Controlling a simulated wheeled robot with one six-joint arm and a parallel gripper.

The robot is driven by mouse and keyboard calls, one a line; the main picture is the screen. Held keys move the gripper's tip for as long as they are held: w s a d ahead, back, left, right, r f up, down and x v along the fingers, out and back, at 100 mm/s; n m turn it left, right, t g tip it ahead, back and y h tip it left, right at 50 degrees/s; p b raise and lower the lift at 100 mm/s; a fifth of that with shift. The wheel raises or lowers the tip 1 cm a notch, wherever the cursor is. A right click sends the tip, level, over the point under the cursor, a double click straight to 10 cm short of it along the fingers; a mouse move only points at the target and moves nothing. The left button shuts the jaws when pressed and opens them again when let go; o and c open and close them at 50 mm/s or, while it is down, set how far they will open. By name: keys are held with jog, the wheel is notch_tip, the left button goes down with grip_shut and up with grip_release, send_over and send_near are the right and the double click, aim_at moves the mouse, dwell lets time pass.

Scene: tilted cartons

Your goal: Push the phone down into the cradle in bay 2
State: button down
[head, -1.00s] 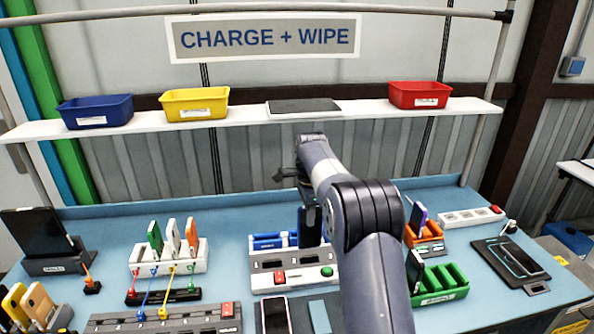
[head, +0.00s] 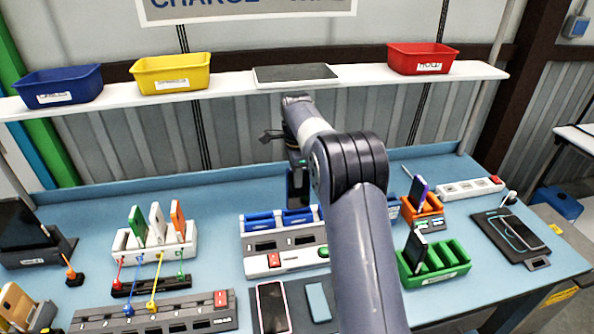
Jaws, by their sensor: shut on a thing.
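The dark phone (head: 297,188) hangs upright from my gripper (head: 298,168), which is shut on its upper part. The white cradle station (head: 256,267) stands on the blue bench below and nearer the camera, with blue-lined bays along its back. The phone's lower end shows just above and behind the second visible bay (head: 297,216). I cannot tell whether it touches the cradle, but it looks clear of it. The bay numbers are too small to read. My forearm hides the station's right end.
A white rack (head: 150,250) with several phones stands at the left. An orange holder (head: 424,222) and a green rack (head: 447,270) are right of my arm. A phone (head: 273,308) lies in front of the station. A shelf (head: 220,88) with bins runs behind.

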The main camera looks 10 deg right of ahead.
jog(key=shift+f+b, duration=0.85)
jog(key=shift+f, duration=1.7)
jog(key=shift+a, duration=0.15)
jog(key=shift+f, duration=0.55)
dwell(0.3)
jog(key=c, duration=1.3)
grip_release()
jog(key=shift+c, duration=0.2)
jog(key=shift+o, duration=0.5)
jog(key=o, duration=0.3)
jog(key=shift+r, duration=0.15)
